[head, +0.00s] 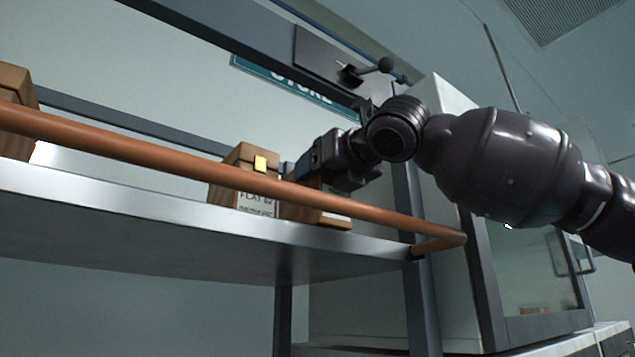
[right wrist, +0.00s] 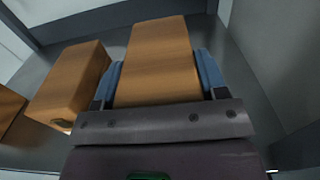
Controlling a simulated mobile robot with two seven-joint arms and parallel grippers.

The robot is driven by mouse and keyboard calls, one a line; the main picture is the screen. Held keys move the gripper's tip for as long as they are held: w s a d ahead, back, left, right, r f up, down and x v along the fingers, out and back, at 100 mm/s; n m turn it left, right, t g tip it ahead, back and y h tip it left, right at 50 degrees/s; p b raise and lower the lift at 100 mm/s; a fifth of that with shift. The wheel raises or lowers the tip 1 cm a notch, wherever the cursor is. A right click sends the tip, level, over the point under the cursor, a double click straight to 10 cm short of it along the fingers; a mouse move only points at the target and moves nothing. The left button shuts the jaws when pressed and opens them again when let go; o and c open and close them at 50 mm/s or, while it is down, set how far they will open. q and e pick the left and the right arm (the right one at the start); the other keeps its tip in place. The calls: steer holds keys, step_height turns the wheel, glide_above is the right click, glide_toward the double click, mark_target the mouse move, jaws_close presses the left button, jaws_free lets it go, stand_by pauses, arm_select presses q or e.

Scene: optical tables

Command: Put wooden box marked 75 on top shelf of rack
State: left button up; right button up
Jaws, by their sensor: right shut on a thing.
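My right gripper (head: 310,172) reaches over the metal shelf (head: 150,208) from the right. In the right wrist view its blue-padded fingers (right wrist: 160,82) are shut on both sides of a wooden box (right wrist: 160,45). In the head view the held box (head: 300,213) shows low behind the copper rail, at or just above the shelf surface; I cannot tell whether it touches. No 75 is readable on it. My left gripper is not in view.
A labelled wooden box (head: 243,197) stands just left of the held one, also seen in the right wrist view (right wrist: 72,85). Another box (head: 14,88) is at far left. A copper rail (head: 150,152) runs along the shelf front. A glass-fronted cabinet (head: 535,270) stands right.

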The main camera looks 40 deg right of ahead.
steer(key=shift+w+f, duration=0.55)
steer(key=shift+w, duration=0.3)
steer(key=shift+f, duration=0.2)
steer(key=shift+s+d, duration=0.1)
steer(key=shift+s, duration=0.15)
steer(key=shift+w+f, duration=0.1)
steer(key=o, duration=1.2)
steer(key=shift+o, duration=0.2)
steer(key=s+a+b, duration=0.1)
steer(key=s+b, duration=0.1)
steer(key=s, duration=1)
steer(key=shift+a, duration=0.25)
